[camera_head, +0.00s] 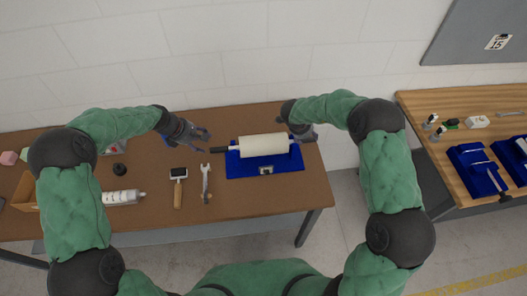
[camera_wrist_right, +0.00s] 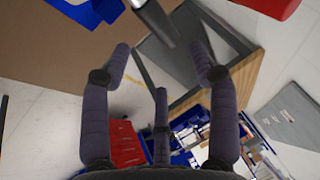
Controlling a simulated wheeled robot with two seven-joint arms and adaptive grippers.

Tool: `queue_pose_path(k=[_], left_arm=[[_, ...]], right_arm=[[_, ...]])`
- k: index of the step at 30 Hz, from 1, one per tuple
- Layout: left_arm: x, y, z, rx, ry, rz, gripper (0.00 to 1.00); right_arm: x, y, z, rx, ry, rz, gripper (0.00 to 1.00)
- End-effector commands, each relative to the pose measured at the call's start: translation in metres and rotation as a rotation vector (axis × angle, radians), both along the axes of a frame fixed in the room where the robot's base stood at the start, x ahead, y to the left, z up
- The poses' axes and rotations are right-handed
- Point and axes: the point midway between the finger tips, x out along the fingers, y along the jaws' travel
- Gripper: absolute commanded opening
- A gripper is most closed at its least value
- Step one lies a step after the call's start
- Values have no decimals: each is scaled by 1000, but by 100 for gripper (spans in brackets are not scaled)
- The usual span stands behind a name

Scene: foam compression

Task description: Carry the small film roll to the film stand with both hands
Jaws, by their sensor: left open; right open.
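A cream-white roll (camera_head: 263,145), which looks like the film roll, lies level over a blue base (camera_head: 235,168) on the brown table. A dark handle sticks out at its left end. My left gripper (camera_head: 204,138) is open and empty, just left of the roll near that handle. My right gripper (camera_head: 303,132) is at the roll's right end; its fingers are partly hidden in the head view. In the right wrist view my right gripper (camera_wrist_right: 165,55) is open, with a grey bar end (camera_wrist_right: 152,20) ahead between its spread fingers. I cannot tell which thing is the film stand.
A second wooden table (camera_head: 440,110) at the right carries blue trays (camera_head: 470,165). A wall stands behind.

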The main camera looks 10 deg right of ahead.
Motion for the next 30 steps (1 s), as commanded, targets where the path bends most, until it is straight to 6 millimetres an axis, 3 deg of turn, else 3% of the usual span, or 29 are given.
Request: queue_pose_path(k=[3,9,30], left_arm=[[0,0,0,0,0,0,60],[0,0,0,0,0,0,60],[0,0,0,0,0,0,60]], right_arm=[[-4,6,15,-1,0,1,60],[-8,11,26,0,0,0,60],[-8,11,27,0,1,1,60]])
